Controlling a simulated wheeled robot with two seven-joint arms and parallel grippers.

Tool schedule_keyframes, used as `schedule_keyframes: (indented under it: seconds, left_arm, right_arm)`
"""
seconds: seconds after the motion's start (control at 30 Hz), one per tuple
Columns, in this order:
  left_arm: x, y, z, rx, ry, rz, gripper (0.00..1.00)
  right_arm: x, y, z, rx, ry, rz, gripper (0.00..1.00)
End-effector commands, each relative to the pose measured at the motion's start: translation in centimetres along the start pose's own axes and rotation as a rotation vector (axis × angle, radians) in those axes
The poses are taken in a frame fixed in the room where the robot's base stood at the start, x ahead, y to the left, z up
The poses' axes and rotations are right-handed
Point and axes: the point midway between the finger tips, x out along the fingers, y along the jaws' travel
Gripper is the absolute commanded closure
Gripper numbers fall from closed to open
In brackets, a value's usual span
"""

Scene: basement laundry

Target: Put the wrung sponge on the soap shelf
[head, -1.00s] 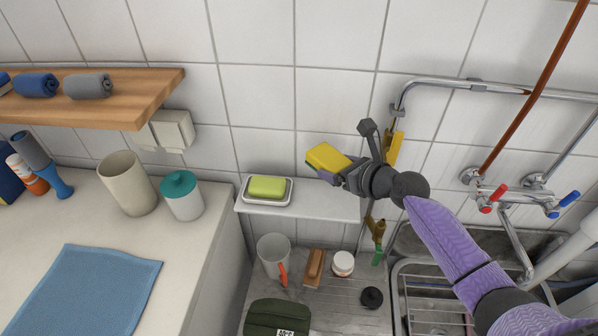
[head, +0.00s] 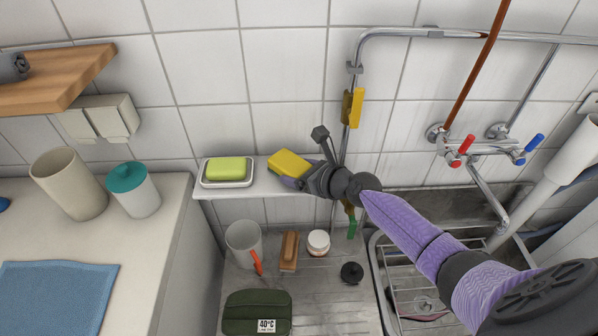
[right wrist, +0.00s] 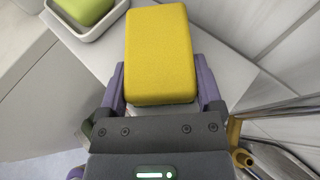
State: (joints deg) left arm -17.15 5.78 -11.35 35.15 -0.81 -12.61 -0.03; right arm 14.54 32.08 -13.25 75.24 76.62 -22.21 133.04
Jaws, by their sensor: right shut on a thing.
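The yellow sponge (head: 289,163) is held in my right gripper (head: 296,178), just over the right part of the soap shelf (head: 262,187). In the right wrist view the sponge (right wrist: 160,54) sits between the two purple fingers, with the pale shelf (right wrist: 105,62) beneath it. I cannot tell whether the sponge touches the shelf. A green soap bar (head: 226,168) lies in a white dish (head: 205,182) on the shelf's left part, left of the sponge. My left gripper is not in view.
Below the shelf are a clear cup (head: 243,243), a brown brush (head: 289,251), a white-lidded jar (head: 318,242) and a green pouch (head: 257,313). Taps (head: 487,150) are farther right.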

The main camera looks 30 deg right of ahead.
Motion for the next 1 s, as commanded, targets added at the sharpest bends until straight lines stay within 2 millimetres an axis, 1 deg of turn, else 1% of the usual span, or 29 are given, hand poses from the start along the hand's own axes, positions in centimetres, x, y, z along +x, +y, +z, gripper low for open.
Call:
schedule_keyframes:
  seconds: [0.03,0.1,0.33,0.4,0.43,0.57,0.7,0.8,0.9,1.0]
  left_arm:
    - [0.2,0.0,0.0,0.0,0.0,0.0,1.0]
    - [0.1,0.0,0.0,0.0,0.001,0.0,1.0]
    - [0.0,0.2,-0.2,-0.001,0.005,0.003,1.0]
    - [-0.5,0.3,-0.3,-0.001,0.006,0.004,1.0]
    - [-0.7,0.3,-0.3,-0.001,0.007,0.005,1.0]
    - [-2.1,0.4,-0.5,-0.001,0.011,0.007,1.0]
    - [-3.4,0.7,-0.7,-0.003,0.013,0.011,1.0]
    - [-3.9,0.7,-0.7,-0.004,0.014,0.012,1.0]
    - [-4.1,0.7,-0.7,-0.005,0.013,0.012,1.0]
    - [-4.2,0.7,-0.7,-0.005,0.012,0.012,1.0]
  right_arm:
    - [0.1,0.0,-0.2,0.0,0.0,0.0,0.14]
    - [0.0,0.0,-0.1,0.0,0.0,0.0,0.0]
    - [0.0,0.0,0.0,0.0,0.0,0.0,0.0]
    - [-0.3,0.0,0.6,-0.001,0.0,0.0,0.0]
    - [-0.7,0.0,0.4,0.001,0.002,0.0,0.0]
    - [-3.3,0.0,0.6,-0.001,0.004,0.001,0.0]
    - [-6.7,0.1,0.6,-0.001,0.004,0.001,0.0]
    - [-9.1,0.1,0.5,0.0,0.004,0.001,0.0]
    - [-10.7,0.0,0.3,0.001,0.003,0.0,0.0]
    - [-11.7,0.0,0.3,0.0,0.002,0.001,0.0]
